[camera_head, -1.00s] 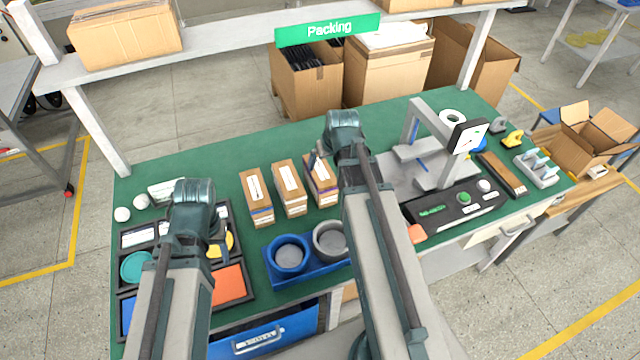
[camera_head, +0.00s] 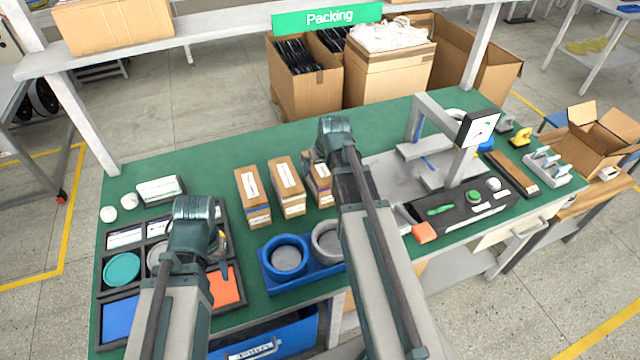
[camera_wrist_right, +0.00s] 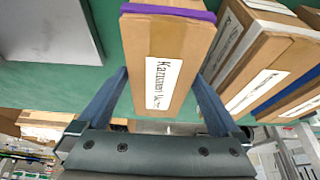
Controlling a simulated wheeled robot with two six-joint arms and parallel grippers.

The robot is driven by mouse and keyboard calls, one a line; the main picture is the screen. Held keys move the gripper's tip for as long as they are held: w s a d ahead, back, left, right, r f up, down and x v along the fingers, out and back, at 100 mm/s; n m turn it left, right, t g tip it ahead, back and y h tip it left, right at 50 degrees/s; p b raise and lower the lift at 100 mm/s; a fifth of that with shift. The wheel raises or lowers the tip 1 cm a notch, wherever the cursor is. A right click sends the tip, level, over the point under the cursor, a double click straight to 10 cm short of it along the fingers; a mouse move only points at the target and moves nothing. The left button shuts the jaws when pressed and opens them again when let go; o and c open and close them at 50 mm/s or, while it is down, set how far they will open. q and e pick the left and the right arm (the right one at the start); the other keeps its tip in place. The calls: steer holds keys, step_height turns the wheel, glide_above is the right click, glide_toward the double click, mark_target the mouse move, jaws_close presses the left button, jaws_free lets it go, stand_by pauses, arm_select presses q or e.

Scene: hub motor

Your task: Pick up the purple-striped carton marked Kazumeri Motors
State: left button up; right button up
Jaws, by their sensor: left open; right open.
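The purple-striped carton (camera_head: 322,190) stands on the green bench, rightmost of three brown cartons and partly hidden by my right arm. In the right wrist view the carton (camera_wrist_right: 165,55) shows a purple band and a white label reading Kazumeri, with the second word hard to read. My right gripper (camera_wrist_right: 160,88) is open, one finger on each side of this carton. Contact with the carton cannot be made out. In the head view the right gripper (camera_head: 313,160) is mostly hidden behind its wrist. My left gripper (camera_head: 218,252) is open above the parts tray, clear of the cartons.
Two similar cartons, the left one (camera_head: 253,197) and the middle one (camera_head: 287,187), stand close beside the target. A blue holder with round cups (camera_head: 285,256) is in front. A grey press stand (camera_head: 440,165) is to the right. The bench behind the cartons is clear.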

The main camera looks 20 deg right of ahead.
steer(key=shift+w+f, duration=0.2)
steer(key=shift+f, duration=0.3)
steer(key=shift+f+b, duration=0.25)
steer(key=shift+b, duration=0.15)
steer(key=shift+c, duration=0.3)
jaws_close()
stand_by(0.3)
